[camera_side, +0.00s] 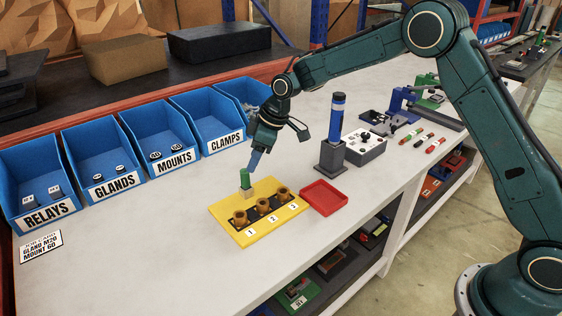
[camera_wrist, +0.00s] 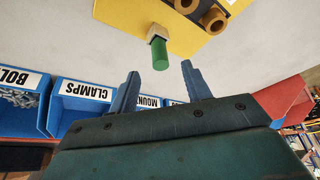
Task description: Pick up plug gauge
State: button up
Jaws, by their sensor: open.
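The plug gauge (camera_side: 245,179) stands upright on the back left part of the yellow fixture (camera_side: 223,212), with a green upper part and a pale collar below. In the wrist view the plug gauge (camera_wrist: 158,50) shows its green end pointing toward my gripper. My gripper (camera_side: 254,163) is above and slightly right of the plug gauge in the side view, with its fingers pointing down. In the wrist view my gripper (camera_wrist: 160,77) has its two blue fingers wide apart, and the gauge's green end lies just beyond the gap between them. Nothing is between the fingers.
Several brown bushings (camera_side: 262,206) sit along the fixture's front. A red tray (camera_side: 322,197) lies to its right. A tower (camera_side: 336,125) with a blue top stands behind the tray. Blue bins (camera_side: 160,135) line the back.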

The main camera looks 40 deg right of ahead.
aim_at(245, 177)
jog(key=shift+x, duration=1.5)
jog(key=shift+f, duration=0.1)
jog(key=shift+x, duration=2.45)
jog(key=shift+w, duration=0.15)
grip_shut()
